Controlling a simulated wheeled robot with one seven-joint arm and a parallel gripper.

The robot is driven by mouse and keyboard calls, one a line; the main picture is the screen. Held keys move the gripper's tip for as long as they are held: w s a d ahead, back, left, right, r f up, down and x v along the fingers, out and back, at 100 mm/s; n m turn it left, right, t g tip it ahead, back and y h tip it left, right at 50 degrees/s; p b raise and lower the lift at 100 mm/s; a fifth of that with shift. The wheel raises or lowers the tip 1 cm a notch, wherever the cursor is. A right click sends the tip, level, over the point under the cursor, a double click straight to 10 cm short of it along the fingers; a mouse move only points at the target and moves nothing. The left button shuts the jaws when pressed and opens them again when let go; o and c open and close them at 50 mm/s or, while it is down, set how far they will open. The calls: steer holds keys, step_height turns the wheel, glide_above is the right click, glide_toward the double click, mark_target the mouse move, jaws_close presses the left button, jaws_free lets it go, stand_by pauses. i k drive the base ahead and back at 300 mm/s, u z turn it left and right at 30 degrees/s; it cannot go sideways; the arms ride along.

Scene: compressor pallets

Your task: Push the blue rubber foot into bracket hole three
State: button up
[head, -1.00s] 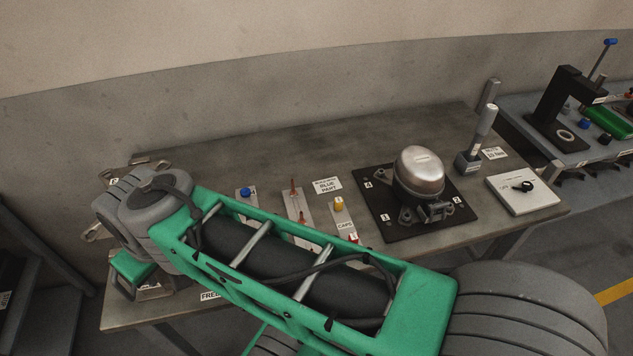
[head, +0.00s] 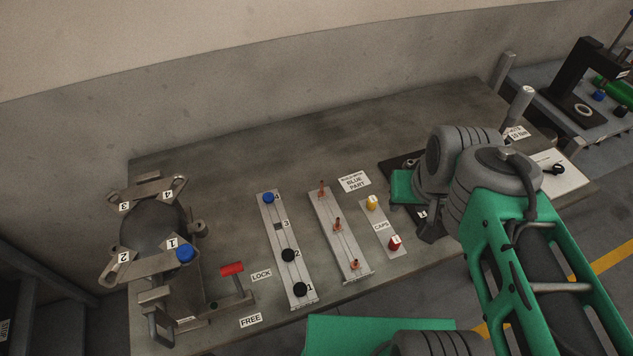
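A blue rubber foot (head: 268,198) stands at place 4 of the pale numbered strip (head: 278,250). A second blue piece (head: 185,252) sits by label 1 of the fixture at the left. This fixture carries a dark round body with numbered bracket corners. The corner marked 3 (head: 124,206) is at its back left; I see no foot there, though its hole is too small to make out. My gripper (head: 430,222) is at the right, over the black mat, far from both blue pieces. My wrist partly hides it, so its opening and any contents are unclear.
Black feet (head: 289,255) stand at strip places 1 and 2; place 3 shows a bare square. A red-handled lever (head: 232,269) is beside the LOCK and FREE labels. A rack with copper pieces (head: 338,225) and a caps strip (head: 380,226) stand mid-table. The back table is clear.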

mark_target(268, 198)
steer(key=z, duration=0.1)
steer(key=k, duration=0.7)
steer(key=u, duration=0.9)
steer(key=i, duration=0.5)
steer(key=u, duration=0.2)
steer(key=k, duration=0.5)
steer(key=u, duration=0.85)
steer(key=i, duration=0.5)
steer(key=z, duration=0.05)
steer(key=k, duration=0.55)
steer(key=z, duration=0.8)
steer(key=i, duration=0.45)
steer(key=z, duration=0.05)
